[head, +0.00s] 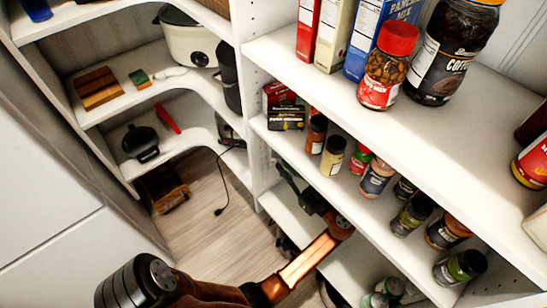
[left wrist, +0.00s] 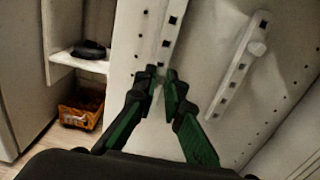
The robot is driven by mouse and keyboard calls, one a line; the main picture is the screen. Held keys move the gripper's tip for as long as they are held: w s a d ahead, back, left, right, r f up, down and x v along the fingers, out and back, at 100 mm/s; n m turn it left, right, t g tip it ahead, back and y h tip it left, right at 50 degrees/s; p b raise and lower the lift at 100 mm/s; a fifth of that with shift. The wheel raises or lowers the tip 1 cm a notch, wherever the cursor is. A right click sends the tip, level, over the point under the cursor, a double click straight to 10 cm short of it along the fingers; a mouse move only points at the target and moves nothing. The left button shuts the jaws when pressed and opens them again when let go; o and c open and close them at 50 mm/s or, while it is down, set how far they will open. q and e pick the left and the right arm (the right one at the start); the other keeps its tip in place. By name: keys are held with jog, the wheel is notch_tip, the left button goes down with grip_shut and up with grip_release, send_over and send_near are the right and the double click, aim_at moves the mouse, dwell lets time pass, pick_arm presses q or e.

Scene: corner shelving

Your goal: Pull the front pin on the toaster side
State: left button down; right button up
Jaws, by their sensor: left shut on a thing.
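My left gripper (head: 284,170) reaches in below the spice shelf in the head view, against the white upright panel (head: 256,100). In the left wrist view its green fingers (left wrist: 160,77) close together at a white panel with a strip of square holes (left wrist: 172,20). The fingers are shut on a small pale thing at their tips, seemingly a pin; its shape is mostly hidden. A dark appliance with a hanging cord (head: 222,190), perhaps the toaster, is mostly hidden behind the panel. My right gripper is out of view.
The spice shelf (head: 262,124) with several jars is just above my left gripper. A basket (head: 166,187) stands on the floor. The wooden floor (head: 195,225) has free room.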

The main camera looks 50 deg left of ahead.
pick_arm(q)
jog(key=shift+s+d+p, duration=0.1)
jog(key=shift+d+p, duration=0.4)
jog(key=shift+d, duration=1.15)
